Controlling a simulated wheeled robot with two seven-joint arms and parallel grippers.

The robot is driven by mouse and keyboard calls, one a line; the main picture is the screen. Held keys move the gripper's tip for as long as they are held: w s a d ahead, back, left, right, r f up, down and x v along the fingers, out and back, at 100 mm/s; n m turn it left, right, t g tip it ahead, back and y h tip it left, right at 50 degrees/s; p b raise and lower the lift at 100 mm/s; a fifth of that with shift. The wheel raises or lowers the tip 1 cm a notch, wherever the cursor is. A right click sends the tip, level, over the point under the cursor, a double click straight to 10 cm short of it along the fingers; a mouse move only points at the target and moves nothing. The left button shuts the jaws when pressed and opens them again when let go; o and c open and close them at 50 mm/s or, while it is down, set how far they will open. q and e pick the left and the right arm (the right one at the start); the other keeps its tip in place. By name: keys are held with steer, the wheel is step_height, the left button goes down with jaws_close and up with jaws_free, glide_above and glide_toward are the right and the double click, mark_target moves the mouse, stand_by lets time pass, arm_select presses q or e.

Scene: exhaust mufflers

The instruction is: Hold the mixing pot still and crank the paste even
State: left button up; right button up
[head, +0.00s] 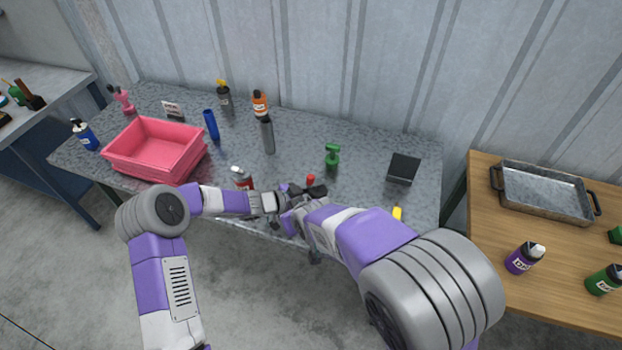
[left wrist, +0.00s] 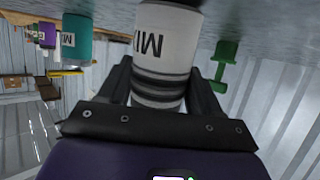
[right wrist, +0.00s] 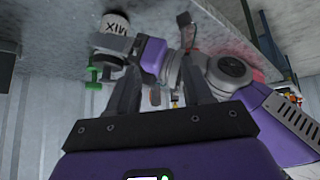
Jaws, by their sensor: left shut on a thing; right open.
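The mixing pot (left wrist: 165,45) is a white cylinder with a "MIX" label and dark bands. My left gripper (left wrist: 160,92) has one finger on each side of it and is shut on its banded part. The pot (right wrist: 110,38) also shows at the upper left of the right wrist view. In the head view, my arms mostly hide it; a red knob (head: 311,180) shows just beyond my grippers. My right gripper (right wrist: 162,88) is open, with nothing between its fingers, and is apart from the pot. Whether the knob belongs to the pot's crank, and the paste inside, cannot be seen.
A pink bin (head: 160,165) sits at left. A wooden table (head: 500,240) is at right.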

steer(key=y, duration=0.1)
steer(key=m+t+h, duration=0.1)
steer(key=m+t, duration=0.3)
steer(key=t, duration=0.2)
glide_toward(311, 180)
steer(key=shift+m, duration=0.3)
steer(key=x, duration=1.1)
steer(key=shift+w, duration=0.1)
jaws_close()
